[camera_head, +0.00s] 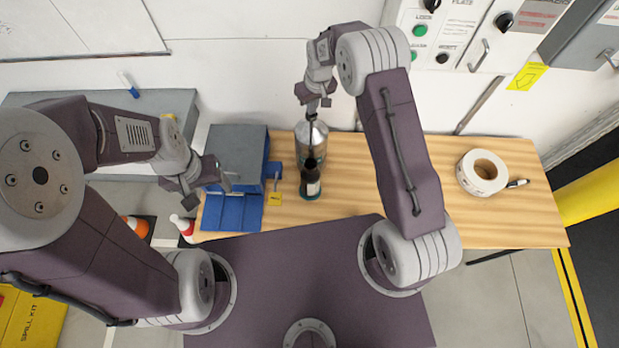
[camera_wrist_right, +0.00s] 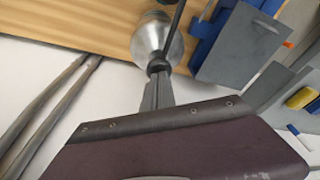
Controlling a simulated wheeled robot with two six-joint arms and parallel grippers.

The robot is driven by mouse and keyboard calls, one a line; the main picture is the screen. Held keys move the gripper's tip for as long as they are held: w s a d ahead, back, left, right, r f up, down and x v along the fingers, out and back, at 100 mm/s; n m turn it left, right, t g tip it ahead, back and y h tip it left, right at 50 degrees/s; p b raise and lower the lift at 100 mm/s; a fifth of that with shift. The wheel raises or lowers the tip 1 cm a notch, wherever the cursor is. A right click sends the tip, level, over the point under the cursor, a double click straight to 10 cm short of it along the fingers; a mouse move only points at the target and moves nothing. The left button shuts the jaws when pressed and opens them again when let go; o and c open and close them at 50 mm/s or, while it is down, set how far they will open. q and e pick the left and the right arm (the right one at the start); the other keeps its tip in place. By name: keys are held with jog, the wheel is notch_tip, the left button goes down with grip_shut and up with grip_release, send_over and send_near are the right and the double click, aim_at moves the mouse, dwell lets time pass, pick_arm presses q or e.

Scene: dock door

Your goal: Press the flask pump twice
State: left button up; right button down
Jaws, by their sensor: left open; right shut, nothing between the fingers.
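The silver flask (camera_head: 312,143) stands upright at the back of the wooden table in the head view. It also shows in the right wrist view (camera_wrist_right: 151,42), partly covered by my gripper. My right gripper (camera_head: 314,110) is shut and empty, with its fingertips at the flask's top, where they hide the pump. In the right wrist view its shut fingers (camera_wrist_right: 157,75) reach to the dark top of the flask. I cannot tell whether they touch or whether the pump is down. My left gripper (camera_head: 210,187) is open and empty near the blue box, away from the flask.
A dark cup (camera_head: 310,183) stands just in front of the flask. A white tape roll (camera_head: 482,172) and a marker (camera_head: 517,183) lie right. The table's right middle is clear.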

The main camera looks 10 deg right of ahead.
jog(key=shift+s+f+b, duration=0.1)
jog(key=shift+f+b, duration=0.65)
jog(key=shift+f, duration=0.4)
jog(key=shift+r, duration=0.1)
jog(key=shift+r+p, duration=1.15)
jog(key=shift+r, duration=0.35)
jog(key=shift+f, duration=0.1)
